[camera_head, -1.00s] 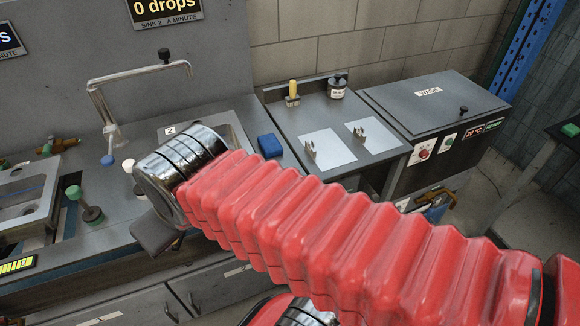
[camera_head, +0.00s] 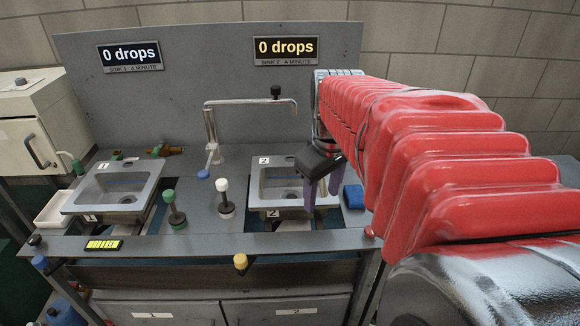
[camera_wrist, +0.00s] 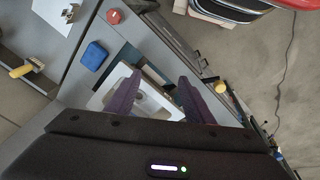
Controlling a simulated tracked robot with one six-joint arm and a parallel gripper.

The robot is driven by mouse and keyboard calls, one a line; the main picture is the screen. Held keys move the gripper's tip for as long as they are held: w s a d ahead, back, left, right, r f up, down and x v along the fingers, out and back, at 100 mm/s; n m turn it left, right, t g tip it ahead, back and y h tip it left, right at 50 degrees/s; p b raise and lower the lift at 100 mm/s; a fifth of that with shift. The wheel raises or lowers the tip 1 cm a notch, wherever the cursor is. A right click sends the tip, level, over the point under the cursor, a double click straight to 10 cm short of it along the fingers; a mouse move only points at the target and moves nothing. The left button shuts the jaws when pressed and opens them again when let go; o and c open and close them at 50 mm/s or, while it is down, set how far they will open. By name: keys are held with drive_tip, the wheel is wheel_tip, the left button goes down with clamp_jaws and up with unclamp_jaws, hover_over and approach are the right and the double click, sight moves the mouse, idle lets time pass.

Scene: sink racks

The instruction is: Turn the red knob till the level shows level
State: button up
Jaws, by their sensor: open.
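The red knob (camera_head: 369,232) is small and sits at the front right corner of the counter, partly beside my red arm sleeve. It also shows as a red many-sided cap in the wrist view (camera_wrist: 115,16), at the top. The level (camera_head: 103,245) appears to be the small yellow-lit display on the left front counter edge; its exact reading is too small to tell. My gripper (camera_head: 321,194) is open and empty, its purple fingers pointing down over the right sink. The fingers (camera_wrist: 160,82) also show in the wrist view, apart from the knob.
Sink 1 (camera_head: 84,203) and sink 2 (camera_head: 256,194) are set in the counter. A white-topped knob (camera_head: 222,185) and a green-topped knob (camera_head: 169,196) stand between them. A yellow knob (camera_head: 240,261) is on the front. A blue block (camera_head: 354,197) lies near my gripper.

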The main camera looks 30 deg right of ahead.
drive_tip(key=s+d+f+g, duration=0.1)
drive_tip(key=s+d, duration=0.1)
drive_tip(key=d, duration=0.6)
drive_tip(key=s+d+f+y, duration=0.1)
drive_tip(key=s+d+f, duration=0.1)
drive_tip(key=d, duration=0.6)
drive_tip(key=shift+n+g, duration=0.3)
drive_tip(key=shift+g, duration=0.1)
drive_tip(key=shift+f, duration=0.15)
wheel_tip(320, 180, down, 14)
drive_tip(key=shift+w+r, duration=0.1)
drive_tip(key=shift+r, duration=0.1)
